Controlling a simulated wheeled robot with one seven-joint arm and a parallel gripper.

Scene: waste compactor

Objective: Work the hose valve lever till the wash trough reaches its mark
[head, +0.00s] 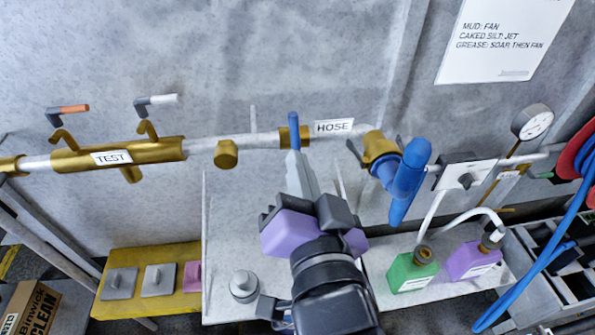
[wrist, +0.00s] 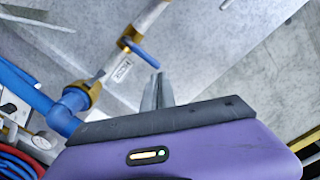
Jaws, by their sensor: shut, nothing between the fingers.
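The hose valve lever (head: 293,119) is a short blue handle on a brass valve (head: 299,138), left of the HOSE label (head: 334,127). It stands upright in the head view, across the pipe's run. In the wrist view the lever (wrist: 145,57) sticks out from the brass body beside the label. My gripper (head: 296,158) is purple and dark grey, with its fingers shut and empty. Its fingertips are just below the valve in the head view; in the wrist view the fingers (wrist: 157,90) appear close to the lever's end. Contact cannot be told. I cannot make out the trough's water level or mark.
A blue hose fitting (head: 408,180) hangs right of the valve. Green (head: 412,271) and purple (head: 470,260) bottles stand at the lower right, below a gauge (head: 532,122). The TEST pipe (head: 112,157) with two small levers is at left, above a yellow block (head: 124,257).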

